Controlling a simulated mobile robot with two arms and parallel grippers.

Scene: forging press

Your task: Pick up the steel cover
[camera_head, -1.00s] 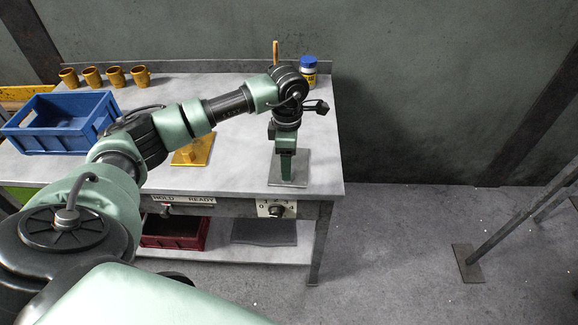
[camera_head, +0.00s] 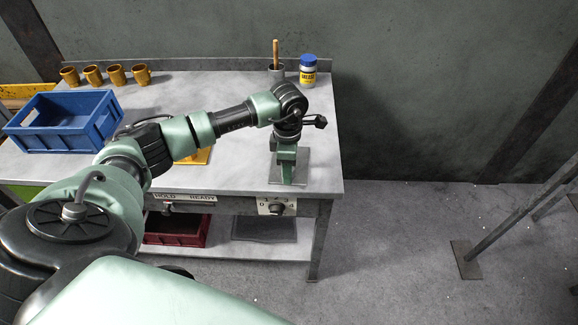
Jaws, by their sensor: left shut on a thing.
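The steel cover (camera_head: 303,168) is a flat grey plate near the right front corner of the workbench. My left gripper (camera_head: 287,179) points straight down over the middle of it and is shut on the cover. The fingers hide the part they hold. I cannot tell whether the plate rests on the bench top or is slightly lifted. My right gripper is not in view.
The workbench (camera_head: 233,177) carries a blue crate (camera_head: 62,140), several orange mugs (camera_head: 93,75), a pot with a wooden handle (camera_head: 276,72) and a blue-lidded tin (camera_head: 308,72). A yellow plate (camera_head: 201,157) lies partly behind my arm. A red bin (camera_head: 175,237) stands below.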

